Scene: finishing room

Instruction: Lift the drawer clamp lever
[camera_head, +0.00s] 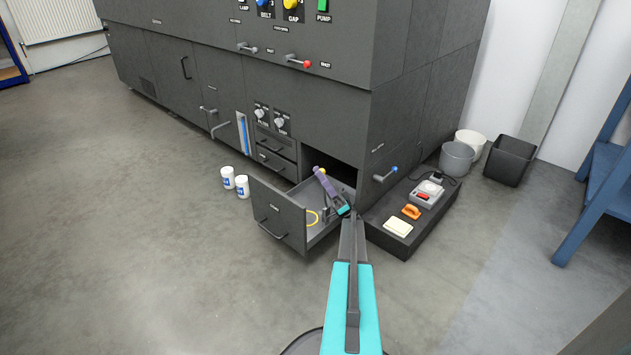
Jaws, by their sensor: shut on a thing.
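The open drawer (280,216) sticks out at the bottom of the grey machine (250,90). My arm reaches in over its right side. My gripper (319,170) is at the far end of the purple wrist piece, over the back of the drawer. It is shut on a small yellow-ended part, which appears to be the clamp lever (323,171). The lever's shaft and pivot are hidden or too small to make out. A small grey fitting (326,214) and a yellow ring (312,218) are inside the drawer.
Two white cans (235,182) stand on the floor left of the drawer. A dark low platform (378,236) on the right holds an orange item (411,212), a pale block (398,228) and a grey device (427,194). Buckets (457,158) stand behind.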

